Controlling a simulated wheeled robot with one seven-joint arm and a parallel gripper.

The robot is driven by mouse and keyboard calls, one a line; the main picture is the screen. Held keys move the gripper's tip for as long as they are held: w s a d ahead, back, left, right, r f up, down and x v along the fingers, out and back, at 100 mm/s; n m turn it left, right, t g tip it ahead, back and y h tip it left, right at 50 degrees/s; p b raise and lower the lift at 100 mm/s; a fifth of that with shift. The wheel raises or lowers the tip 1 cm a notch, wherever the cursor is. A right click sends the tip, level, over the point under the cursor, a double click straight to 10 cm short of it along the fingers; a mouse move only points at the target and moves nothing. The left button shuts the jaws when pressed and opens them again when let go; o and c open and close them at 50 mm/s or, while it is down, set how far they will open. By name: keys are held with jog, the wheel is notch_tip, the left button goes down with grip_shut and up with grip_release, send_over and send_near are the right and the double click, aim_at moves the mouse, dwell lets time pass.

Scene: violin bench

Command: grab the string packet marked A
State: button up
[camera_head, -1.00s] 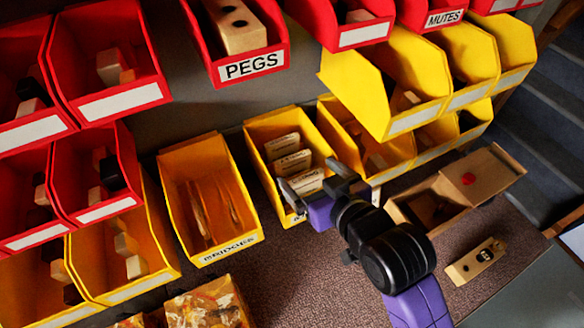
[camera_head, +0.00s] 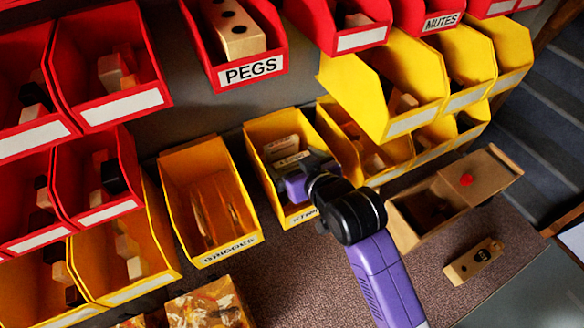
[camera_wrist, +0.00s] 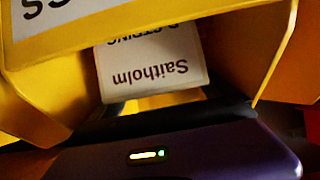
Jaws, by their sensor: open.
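The yellow strings bin (camera_head: 255,130) stands in the lower row, with pale string packets (camera_head: 281,143) upright inside it. My gripper (camera_head: 300,172) is open and reaches into this bin, over its front part. It hides the nearer packets, and its fingertips are hard to make out there. In the wrist view a white packet (camera_wrist: 150,62) shows upside down, reading "Saitholm" with a "STRING" line above. The letter before "STRING" is partly cut off, and I cannot read a clear A on any packet.
The yellow bridges bin (camera_head: 205,165) is directly left. Another yellow bin (camera_head: 365,150) is close on the right. A wooden box (camera_head: 425,210) with a red spot and a small wooden block (camera_head: 474,262) lie on the bench to the right. Red bins hang above.

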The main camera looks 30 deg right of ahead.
jog(key=shift+w, duration=0.1)
jog(key=c, duration=1.1)
